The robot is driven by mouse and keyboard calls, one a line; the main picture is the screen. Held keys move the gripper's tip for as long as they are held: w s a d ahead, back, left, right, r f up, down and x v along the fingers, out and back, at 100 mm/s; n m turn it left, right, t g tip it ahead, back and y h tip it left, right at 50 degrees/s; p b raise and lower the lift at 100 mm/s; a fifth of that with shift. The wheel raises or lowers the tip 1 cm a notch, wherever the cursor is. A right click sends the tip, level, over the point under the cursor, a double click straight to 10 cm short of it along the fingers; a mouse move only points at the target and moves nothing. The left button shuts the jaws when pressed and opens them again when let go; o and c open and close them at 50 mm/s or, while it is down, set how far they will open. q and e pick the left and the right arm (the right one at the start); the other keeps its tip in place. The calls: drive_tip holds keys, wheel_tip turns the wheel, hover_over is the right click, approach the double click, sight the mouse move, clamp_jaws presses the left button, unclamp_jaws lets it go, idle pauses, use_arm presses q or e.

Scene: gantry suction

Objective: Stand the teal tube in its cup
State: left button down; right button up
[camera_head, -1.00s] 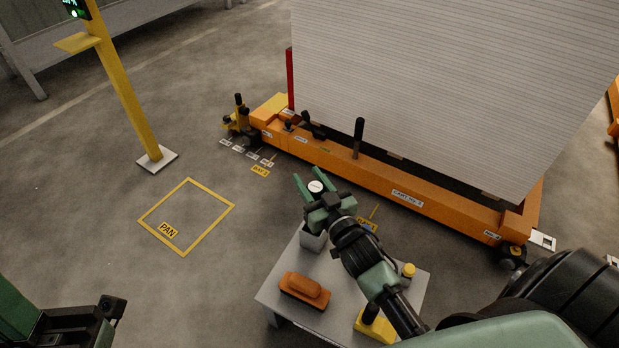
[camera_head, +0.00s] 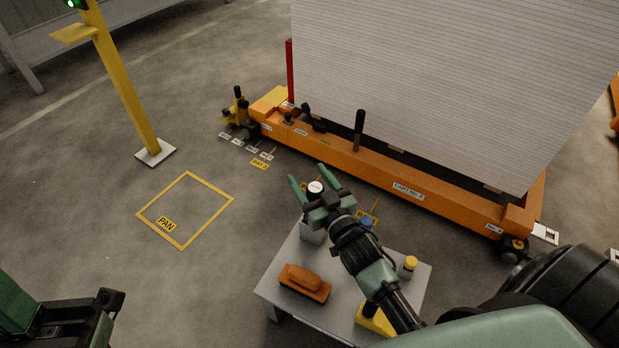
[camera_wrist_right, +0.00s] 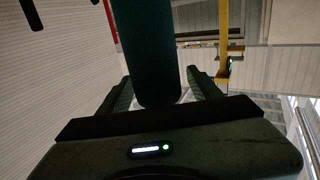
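The teal tube (camera_wrist_right: 148,50) looks dark in the right wrist view, lying between the two green fingers. In the head view its pale round end (camera_head: 315,187) shows between the same fingertips. My right gripper (camera_head: 314,182) appears shut on the tube, the fingers close against its sides. A grey cup (camera_head: 311,236) stands below it at the table's back-left corner, its opening mostly hidden by the gripper. Whether the tube's lower end is inside or above the cup is hidden. My left gripper (camera_head: 90,315) is dark, at the lower left, away from the table; its fingers are unclear.
The small grey table (camera_head: 340,290) carries an orange-brown block (camera_head: 305,281), a yellow-capped item (camera_head: 409,266), a yellow object (camera_head: 373,320) and a blue piece (camera_head: 367,222). An orange cart (camera_head: 390,182) with a tall pale panel stands behind. Floor to the left is clear around a yellow marked square (camera_head: 186,250).

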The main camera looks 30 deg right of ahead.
drive_tip(key=shift+f, duration=0.15)
drive_tip(key=shift+s, duration=0.15)
drive_tip(key=s+p, duration=0.2)
drive_tip(key=s, duration=0.5)
drive_tip(key=shift+s, duration=0.3)
